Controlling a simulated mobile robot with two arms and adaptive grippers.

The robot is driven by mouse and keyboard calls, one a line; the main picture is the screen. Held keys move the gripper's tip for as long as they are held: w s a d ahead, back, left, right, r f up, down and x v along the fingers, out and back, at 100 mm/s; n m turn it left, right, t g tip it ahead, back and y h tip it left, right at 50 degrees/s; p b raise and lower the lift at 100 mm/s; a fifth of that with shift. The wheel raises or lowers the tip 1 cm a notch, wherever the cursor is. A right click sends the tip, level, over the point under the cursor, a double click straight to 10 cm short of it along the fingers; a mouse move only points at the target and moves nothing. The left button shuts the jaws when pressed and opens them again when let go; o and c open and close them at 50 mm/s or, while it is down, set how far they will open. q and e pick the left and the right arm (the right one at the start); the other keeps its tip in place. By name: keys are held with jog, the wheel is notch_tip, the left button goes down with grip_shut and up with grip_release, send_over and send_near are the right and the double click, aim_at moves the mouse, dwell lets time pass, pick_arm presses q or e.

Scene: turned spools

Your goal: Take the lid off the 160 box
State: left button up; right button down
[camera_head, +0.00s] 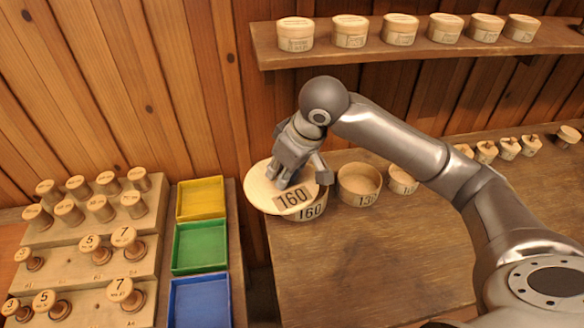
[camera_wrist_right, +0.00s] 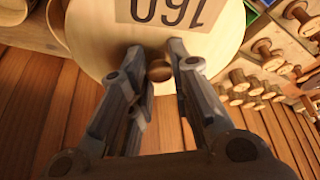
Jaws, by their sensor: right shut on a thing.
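The 160 box (camera_head: 311,213) is a round pale wooden box on the bench, its lower front label showing below the lid. Its round wooden lid (camera_head: 258,192), with a larger 160 label, sits shifted to the left over it and hides most of the box's opening. I cannot tell whether the lid still touches the rim. My right gripper (camera_head: 284,184) is shut on the lid's small knob. In the right wrist view the lid (camera_wrist_right: 215,45) shows behind the fingers, with the round knob (camera_wrist_right: 159,70) between the fingertips (camera_wrist_right: 157,62). My left gripper is in neither view.
An open 130 box (camera_head: 358,190) and a smaller box (camera_head: 402,183) stand right of the 160 box. Lidded boxes line the wall shelf (camera_head: 420,50). Yellow (camera_head: 201,181), green (camera_head: 178,249) and blue trays and a stepped spool rack (camera_head: 100,234) stand left. The bench front (camera_head: 370,260) is clear.

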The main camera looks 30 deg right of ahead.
jog(key=shift+s+a+r, duration=0.25)
jog(key=shift+s+a, duration=0.1)
jog(key=shift+a, duration=0.05)
jog(key=shift+s+a+r, duration=0.2)
jog(key=shift+s+r, duration=0.05)
jog(key=shift+r, duration=0.1)
jog(key=shift+r+p, duration=1.3)
jog(key=shift+p, duration=1.1)
